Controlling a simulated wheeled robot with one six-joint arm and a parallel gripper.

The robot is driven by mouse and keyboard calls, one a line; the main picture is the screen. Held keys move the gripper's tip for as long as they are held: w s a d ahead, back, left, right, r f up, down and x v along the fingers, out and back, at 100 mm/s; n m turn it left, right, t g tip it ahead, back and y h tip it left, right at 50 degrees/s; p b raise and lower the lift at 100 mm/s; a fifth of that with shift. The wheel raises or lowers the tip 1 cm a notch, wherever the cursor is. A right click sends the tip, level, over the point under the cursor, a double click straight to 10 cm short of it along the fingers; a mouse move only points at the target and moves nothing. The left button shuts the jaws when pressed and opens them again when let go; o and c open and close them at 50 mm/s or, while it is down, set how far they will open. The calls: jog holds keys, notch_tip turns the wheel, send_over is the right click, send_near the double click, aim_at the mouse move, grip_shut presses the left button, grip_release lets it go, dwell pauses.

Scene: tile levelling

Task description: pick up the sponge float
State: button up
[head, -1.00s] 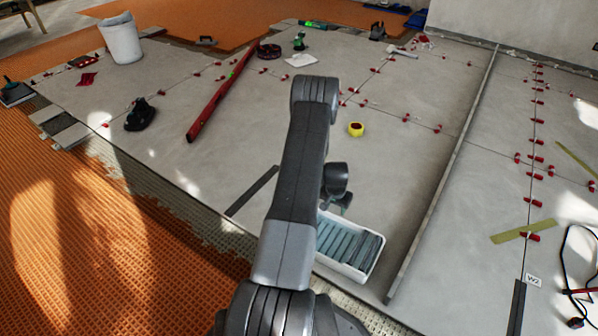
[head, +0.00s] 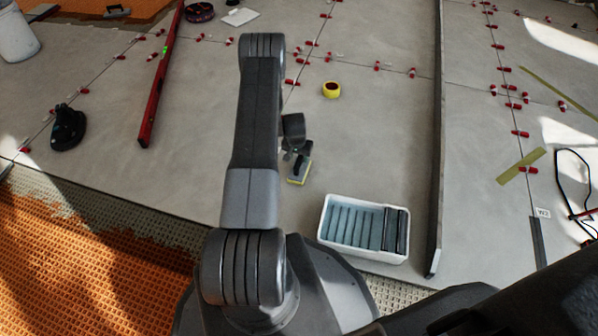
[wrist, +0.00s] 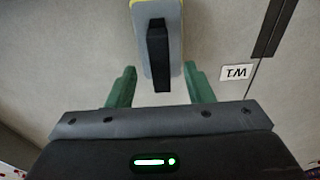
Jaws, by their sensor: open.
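The sponge float (head: 299,172), a grey plate with a yellow edge and a black handle, shows just below my gripper (head: 296,150) in the head view. In the wrist view the float (wrist: 174,64) is at the top centre, its upper end cut off by the frame. Its black handle (wrist: 158,50) points down the picture, between the green fingers of my gripper (wrist: 159,70). The fingers are open, with a gap on both sides of the handle. I cannot tell how far the fingertips are above the float.
A white tub (head: 322,240) of water with rollers stands to the right of my base. A yellow tape roll (head: 331,90) lies beyond the float. A long metal straightedge (head: 439,130) runs along the right. A red level (head: 162,75) lies left. A white label (wrist: 236,73) lies on the tile.

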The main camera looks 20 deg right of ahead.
aim_at(299, 160)
jog(key=shift+w+d+f+b, duration=0.2)
jog(key=shift+f+b, duration=0.3)
jog(key=shift+f, duration=0.55)
jog(key=shift+w+d+f+b, duration=0.15)
jog(key=shift+f+b, duration=0.4)
jog(key=shift+f, duration=0.45)
jog(key=shift+w+d+f+b, duration=0.15)
jog(key=shift+f+b, duration=0.35)
jog(key=shift+f, duration=0.55)
jog(key=shift+r, duration=0.1)
grip_shut()
